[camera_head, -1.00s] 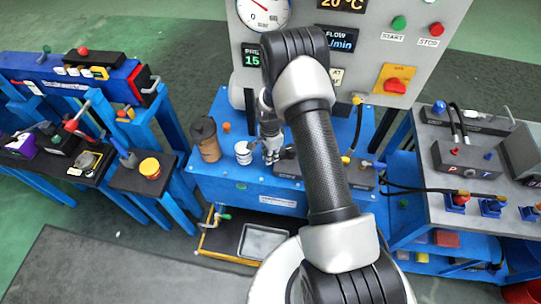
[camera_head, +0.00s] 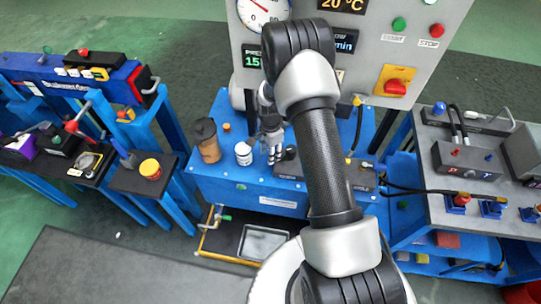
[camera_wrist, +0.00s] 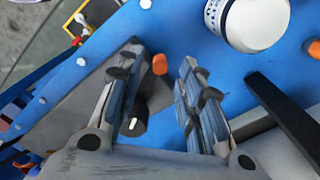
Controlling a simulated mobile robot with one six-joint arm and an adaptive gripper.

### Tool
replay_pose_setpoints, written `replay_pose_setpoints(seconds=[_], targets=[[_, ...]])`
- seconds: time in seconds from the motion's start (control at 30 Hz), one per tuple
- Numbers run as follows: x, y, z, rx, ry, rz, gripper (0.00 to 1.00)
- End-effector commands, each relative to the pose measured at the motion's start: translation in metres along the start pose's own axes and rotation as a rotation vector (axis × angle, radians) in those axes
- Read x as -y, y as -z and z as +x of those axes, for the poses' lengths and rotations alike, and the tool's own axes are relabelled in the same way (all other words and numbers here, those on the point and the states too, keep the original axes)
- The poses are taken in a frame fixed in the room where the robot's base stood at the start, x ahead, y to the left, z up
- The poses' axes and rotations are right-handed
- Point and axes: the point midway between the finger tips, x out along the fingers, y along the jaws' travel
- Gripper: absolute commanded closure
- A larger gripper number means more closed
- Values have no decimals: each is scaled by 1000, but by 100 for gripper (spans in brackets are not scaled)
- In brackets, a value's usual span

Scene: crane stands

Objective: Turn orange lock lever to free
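A small orange piece (camera_wrist: 160,63), which looks like the lock lever's end, shows in the wrist view over the blue surface, between the fingertips. A black round knob with a white mark (camera_wrist: 135,118) lies nearer the palm, partly hidden by the left finger. My gripper (camera_wrist: 160,56) is open, its fingers on either side of the orange piece with gaps showing. I cannot tell the height between them. In the head view my gripper (camera_head: 274,158) points down over the blue bench (camera_head: 215,185), left of a dark knob (camera_head: 290,153). The orange lever is not made out there.
A white jar (camera_head: 244,154) and a brown cup (camera_head: 207,141) stand left of my gripper. An orange knob (camera_head: 227,127) sits behind them. A grey gauge panel (camera_head: 370,60) rises at the back. A cable (camera_head: 354,140) stands to the right.

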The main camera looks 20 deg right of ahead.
Motion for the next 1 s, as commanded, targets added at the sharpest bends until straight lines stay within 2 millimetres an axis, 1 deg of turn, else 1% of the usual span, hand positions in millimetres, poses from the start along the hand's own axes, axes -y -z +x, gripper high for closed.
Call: replay_pose_setpoints(seconds=[0.03,0.2,0.3,0.4,0.5,0.6,1.0], targets=[[2,1,-13,-2,5,0,66],[2,0,-50,-2,5,0,66],[1,0,-68,-1,5,0,66],[1,0,-81,-1,3,0,66],[0,0,-89,0,1,0,66],[0,0,-92,0,1,0,66],[0,0,-92,0,1,0,66]])
